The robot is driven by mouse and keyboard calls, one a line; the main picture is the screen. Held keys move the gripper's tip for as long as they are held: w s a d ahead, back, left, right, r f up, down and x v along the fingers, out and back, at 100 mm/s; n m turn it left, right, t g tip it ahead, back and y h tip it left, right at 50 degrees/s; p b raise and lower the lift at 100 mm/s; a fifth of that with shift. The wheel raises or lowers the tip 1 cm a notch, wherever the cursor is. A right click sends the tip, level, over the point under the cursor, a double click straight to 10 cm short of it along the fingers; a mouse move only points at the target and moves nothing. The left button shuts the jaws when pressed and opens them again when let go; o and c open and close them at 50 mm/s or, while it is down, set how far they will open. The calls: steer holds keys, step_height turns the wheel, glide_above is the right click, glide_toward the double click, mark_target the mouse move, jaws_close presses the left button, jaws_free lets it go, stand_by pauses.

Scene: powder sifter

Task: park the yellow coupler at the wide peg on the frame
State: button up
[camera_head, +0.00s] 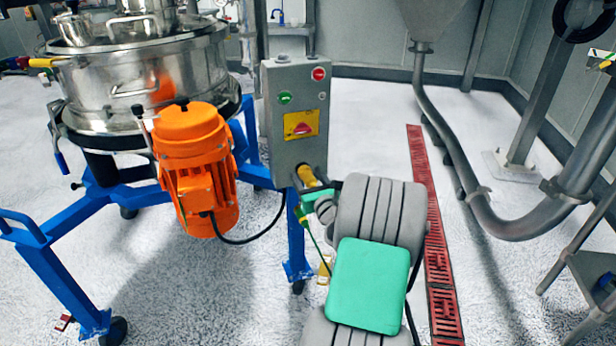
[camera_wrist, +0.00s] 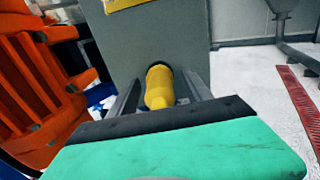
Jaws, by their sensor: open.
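A yellow coupler (camera_head: 308,176) sits at the lower right of the grey control box, with its end towards me. In the wrist view the yellow coupler (camera_wrist: 159,88) lies between the two fingers of my gripper (camera_wrist: 161,98). The fingers are open, one on each side of it, and I cannot tell whether either touches it. In the head view my gripper (camera_head: 318,196) is partly hidden by my own arm. I cannot make out the wide peg; whatever supports the coupler is hidden behind it.
The grey control box (camera_head: 290,125) is close above the coupler, on the blue frame (camera_head: 299,240). An orange motor (camera_head: 196,165) with a black cable (camera_head: 250,237) is to the left, beside the steel sifter (camera_head: 150,80). Open floor lies right of the box, before a steel pipe (camera_head: 455,150).

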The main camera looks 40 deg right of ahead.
steer(key=shift+p, duration=0.3)
stand_by(0.4)
steer(key=c, duration=0.8)
steer(key=shift+a, duration=0.1)
jaws_close()
steer(key=shift+v, duration=2.95)
